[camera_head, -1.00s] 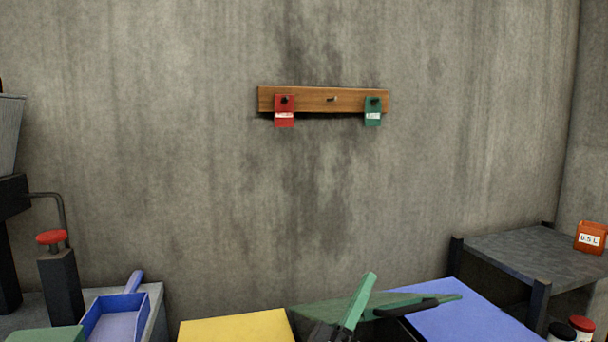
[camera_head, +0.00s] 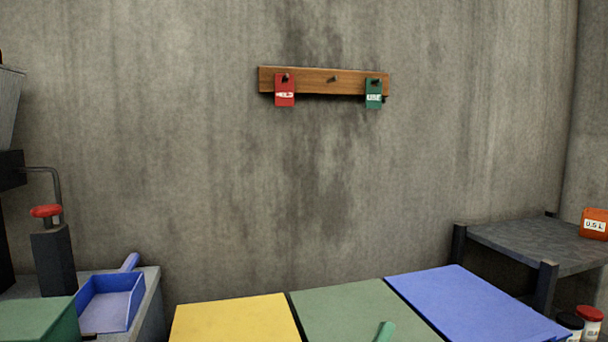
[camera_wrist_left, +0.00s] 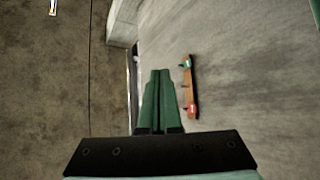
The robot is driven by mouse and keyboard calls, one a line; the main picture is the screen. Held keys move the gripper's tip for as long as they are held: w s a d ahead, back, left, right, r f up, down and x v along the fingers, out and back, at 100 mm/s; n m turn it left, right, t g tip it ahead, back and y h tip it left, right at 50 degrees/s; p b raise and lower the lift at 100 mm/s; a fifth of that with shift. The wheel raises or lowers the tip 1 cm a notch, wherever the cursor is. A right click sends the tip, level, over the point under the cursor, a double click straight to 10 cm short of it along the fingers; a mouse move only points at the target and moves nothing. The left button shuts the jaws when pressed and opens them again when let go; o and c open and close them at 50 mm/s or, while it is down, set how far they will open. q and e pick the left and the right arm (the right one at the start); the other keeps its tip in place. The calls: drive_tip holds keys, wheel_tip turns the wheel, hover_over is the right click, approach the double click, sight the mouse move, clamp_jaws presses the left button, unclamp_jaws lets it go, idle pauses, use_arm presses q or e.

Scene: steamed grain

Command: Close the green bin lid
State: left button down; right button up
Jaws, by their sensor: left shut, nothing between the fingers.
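The green bin lid (camera_head: 352,306) lies flat between a yellow lid (camera_head: 236,322) and a blue lid (camera_head: 472,306), about level with them. The bin under it is hidden below the picture's lower edge. The green fingertips of my left gripper (camera_head: 385,331) show at the bottom of the head view, in front of the lid's near part; I cannot tell whether they touch it. In the left wrist view my left gripper (camera_wrist_left: 157,85) has its two green fingers together with nothing between them. My right gripper is in neither view.
A wooden rail (camera_head: 325,81) with a red tag and a green tag hangs on the concrete wall. A blue scoop tray (camera_head: 110,303) and a green box (camera_head: 40,322) stand at left. A dark table (camera_head: 540,245) with an orange container (camera_head: 594,224) stands at right.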

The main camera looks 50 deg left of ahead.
use_arm(q)
wheel_tip(320, 180, down, 14)
drive_tip(key=s+d+m+t+h+b, duration=0.1)
drive_tip(key=d+m+h+b, duration=0.1)
drive_tip(key=b, duration=0.7)
drive_tip(key=shift+m+h, duration=0.4)
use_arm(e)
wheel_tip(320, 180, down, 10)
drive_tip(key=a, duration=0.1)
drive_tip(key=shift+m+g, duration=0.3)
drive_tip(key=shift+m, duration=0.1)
